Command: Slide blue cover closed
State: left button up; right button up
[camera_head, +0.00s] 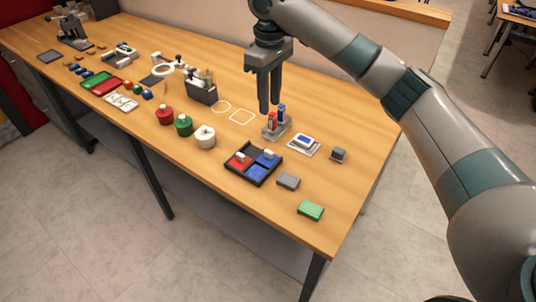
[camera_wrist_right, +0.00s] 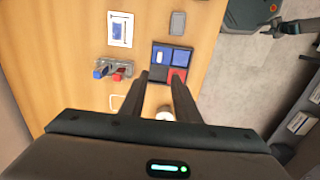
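A black tray (camera_head: 253,181) with red and blue sections lies near the front edge in the head view. A blue section (camera_head: 259,172) and a red section (camera_head: 238,163) show, with small white blocks in the tray. The tray also shows in the right wrist view (camera_wrist_right: 171,64). A small blue rectangle (camera_head: 304,140) sits on a white plate to the tray's right; I cannot tell which blue part is the cover. My right gripper (camera_head: 269,108) is open and empty, pointing down above the table behind the tray; its fingers frame the tray's near edge in the wrist view (camera_wrist_right: 160,77).
A grey holder with red and blue cylinders (camera_head: 276,124) stands just below my right gripper in the head view. A grey block (camera_head: 288,181), a green block (camera_head: 311,210) and a dark cube (camera_head: 338,154) lie to the right. Red, green and white knobbed pots (camera_head: 205,137) stand left.

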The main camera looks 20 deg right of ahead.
aim_at(269, 151)
notch_tip(269, 151, down, 18)
jog(key=p, duration=0.4)
jog(key=shift+w+r, duration=0.1)
jog(key=shift+r, duration=0.15)
pick_arm(q)
jog(key=r, duration=0.4)
jog(key=shift+w, duration=0.25)
pick_arm(e)
grip_shut()
